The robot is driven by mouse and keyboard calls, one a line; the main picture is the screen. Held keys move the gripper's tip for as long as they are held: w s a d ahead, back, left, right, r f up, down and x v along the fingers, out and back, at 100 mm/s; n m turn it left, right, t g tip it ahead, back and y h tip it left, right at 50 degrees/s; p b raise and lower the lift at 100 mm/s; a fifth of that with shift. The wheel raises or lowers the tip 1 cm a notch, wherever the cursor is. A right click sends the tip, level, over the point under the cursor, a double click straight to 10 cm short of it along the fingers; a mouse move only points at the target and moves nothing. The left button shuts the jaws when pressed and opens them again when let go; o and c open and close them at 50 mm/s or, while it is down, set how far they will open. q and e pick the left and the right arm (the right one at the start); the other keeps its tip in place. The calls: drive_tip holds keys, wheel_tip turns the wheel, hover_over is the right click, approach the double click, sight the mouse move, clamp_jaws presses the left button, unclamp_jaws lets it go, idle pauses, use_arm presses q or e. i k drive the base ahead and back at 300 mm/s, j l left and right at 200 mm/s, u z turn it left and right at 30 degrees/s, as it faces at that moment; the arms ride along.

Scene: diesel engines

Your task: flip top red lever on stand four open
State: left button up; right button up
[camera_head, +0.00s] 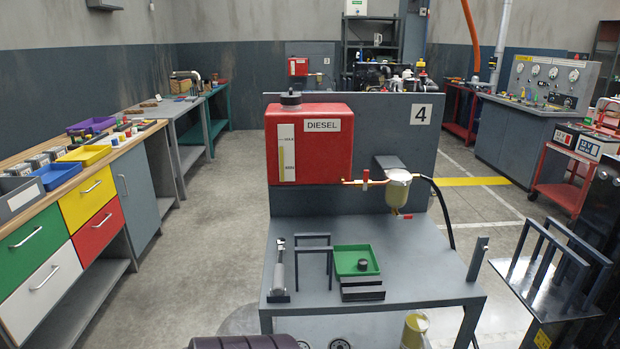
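Stand four (395,140) is a grey panel with a "4" label above a grey table. A red tank (308,142) marked DIESEL is mounted on it. A thin brass pipe runs right from the tank to a filter bowl (397,190). The top red lever (365,179) sits on this pipe and looks upright, across the pipe. A second small red part (405,217) is below the filter bowl. Neither of my grippers is in view.
The stand's tabletop (420,275) holds a green tray (355,261), a metal tool in a holder (279,272) and dark racks. A workbench with coloured drawers (88,204) is at left. A black frame (545,270) stands at right. The floor left of the stand is clear.

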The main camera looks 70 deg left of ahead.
sight(366, 178)
drive_tip(key=u, duration=1.9)
